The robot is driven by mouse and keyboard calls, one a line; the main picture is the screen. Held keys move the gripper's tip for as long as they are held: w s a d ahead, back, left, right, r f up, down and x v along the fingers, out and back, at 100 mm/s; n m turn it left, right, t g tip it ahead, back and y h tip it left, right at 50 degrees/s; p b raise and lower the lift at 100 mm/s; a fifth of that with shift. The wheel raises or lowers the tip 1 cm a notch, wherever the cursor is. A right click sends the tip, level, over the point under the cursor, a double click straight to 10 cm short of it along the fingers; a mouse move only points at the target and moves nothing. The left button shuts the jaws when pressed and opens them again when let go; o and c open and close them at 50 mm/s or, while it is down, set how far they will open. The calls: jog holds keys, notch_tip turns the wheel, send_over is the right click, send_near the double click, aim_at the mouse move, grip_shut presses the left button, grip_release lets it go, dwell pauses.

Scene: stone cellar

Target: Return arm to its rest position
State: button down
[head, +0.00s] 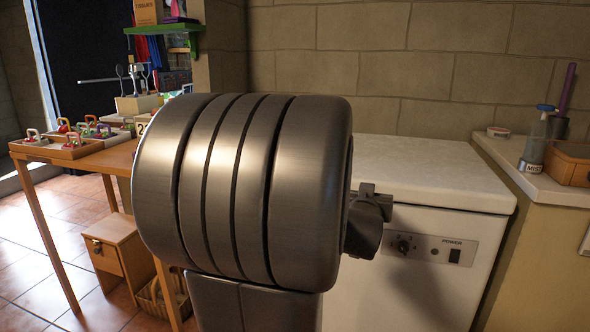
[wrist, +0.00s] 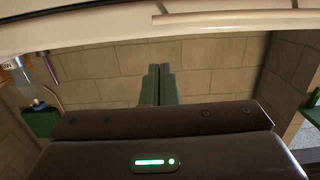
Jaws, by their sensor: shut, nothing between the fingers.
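My arm fills the middle of the head view as a large grey metal joint with dark ring grooves, in front of the white chest freezer (head: 440,180). A small dark part of my arm sticks out to its right; my fingers do not show in that view. In the wrist view my gripper (wrist: 158,70) is shut, its two dark green fingers side by side with nothing held between them. They show against the stone block wall (wrist: 215,65), touching nothing that I can see. The wrist picture looks upside down.
A wooden table (head: 120,158) with a tray of padlocks (head: 70,148) stands at left, above a small wooden cabinet (head: 110,252). A counter (head: 540,182) at right holds a spray bottle (head: 535,145) and a wooden box (head: 568,165). The freezer top is clear where visible.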

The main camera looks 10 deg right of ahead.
jog(key=shift+w, duration=0.1)
send_near(370, 175)
jog(key=w+d+r, duration=0.2)
jog(key=w+r, duration=0.1)
jog(key=r, duration=0.1)
jog(key=shift+w+a+f+b, duration=0.1)
jog(key=shift+a+f+b, duration=0.1)
jog(key=shift+f+b, duration=0.8)
jog(key=shift+a+p, duration=0.15)
jog(key=shift+p, duration=0.25)
